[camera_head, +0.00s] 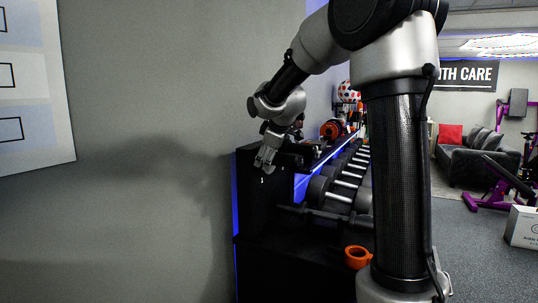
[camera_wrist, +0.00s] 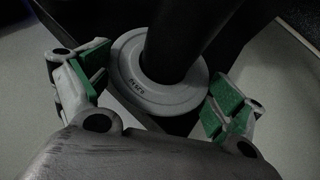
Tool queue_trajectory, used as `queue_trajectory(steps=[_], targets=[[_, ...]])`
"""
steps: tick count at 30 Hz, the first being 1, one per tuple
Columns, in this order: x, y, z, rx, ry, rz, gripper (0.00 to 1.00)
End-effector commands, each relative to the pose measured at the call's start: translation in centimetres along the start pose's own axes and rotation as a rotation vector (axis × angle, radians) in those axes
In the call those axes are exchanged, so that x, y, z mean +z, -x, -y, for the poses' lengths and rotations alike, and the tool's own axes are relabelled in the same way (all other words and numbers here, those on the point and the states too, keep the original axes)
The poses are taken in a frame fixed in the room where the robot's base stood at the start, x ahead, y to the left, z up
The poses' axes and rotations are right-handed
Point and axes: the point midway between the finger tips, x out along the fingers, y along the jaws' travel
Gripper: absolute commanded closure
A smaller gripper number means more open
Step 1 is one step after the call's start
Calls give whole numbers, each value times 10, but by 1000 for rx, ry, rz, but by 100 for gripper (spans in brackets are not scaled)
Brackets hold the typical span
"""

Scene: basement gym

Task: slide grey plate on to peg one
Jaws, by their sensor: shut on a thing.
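The grey plate (camera_wrist: 165,101), a round disc with small dark lettering, lies between the fingers of my gripper (camera_wrist: 162,88) in the wrist view. The green finger pads flank it left and right, and my gripper is shut on it. A dark cylinder (camera_wrist: 185,40) crosses the plate's middle; the plate appears to be around it. I cannot tell whether this cylinder is peg one. In the head view my gripper (camera_head: 266,160) points down at the black rack's left end (camera_head: 262,210). The plate cannot be made out there, and no peg is clearly visible.
Dumbbells (camera_head: 343,184) line the rack to the right of my gripper. An orange ring-shaped thing (camera_head: 357,257) sits nearer, beside my arm. A grey wall (camera_head: 150,210) stands close on the left. A sofa (camera_head: 470,165) and white box (camera_head: 523,228) are farther right, with open floor.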

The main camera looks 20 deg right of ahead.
Motion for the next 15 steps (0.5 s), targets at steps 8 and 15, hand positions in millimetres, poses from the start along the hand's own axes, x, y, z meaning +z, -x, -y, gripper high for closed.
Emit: queue_trajectory(steps=[8,15], targets=[[-1,0,0,1,0,-1,0],[0,0,0,-1,0,1,0]])
